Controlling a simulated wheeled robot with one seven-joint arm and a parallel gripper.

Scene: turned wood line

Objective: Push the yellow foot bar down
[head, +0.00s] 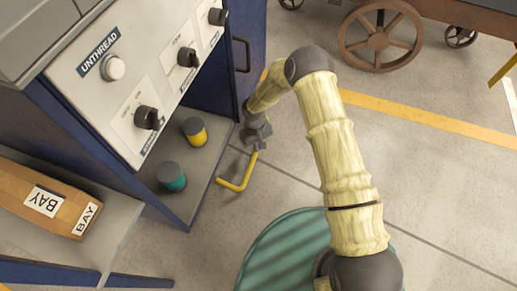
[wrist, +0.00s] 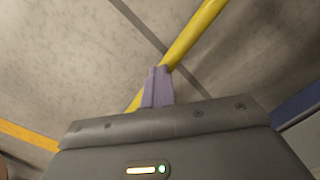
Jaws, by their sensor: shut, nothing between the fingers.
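The yellow foot bar (head: 236,186) sticks out low from the front of the blue cabinet, above the grey floor. It also crosses the wrist view (wrist: 192,34) diagonally. My gripper (head: 258,147) is at the bar's right end in the head view. Its purple fingers (wrist: 157,86) are shut with nothing between them. In the wrist view the fingertips overlap the bar; I cannot tell whether they touch it.
The cabinet panel (head: 150,75) carries black knobs and a white button marked UNTHREAD. A yellow-and-black cylinder (head: 195,131) and a teal one (head: 171,176) stand on the cabinet's low shelf. A wheeled cart (head: 385,40) stands at the back.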

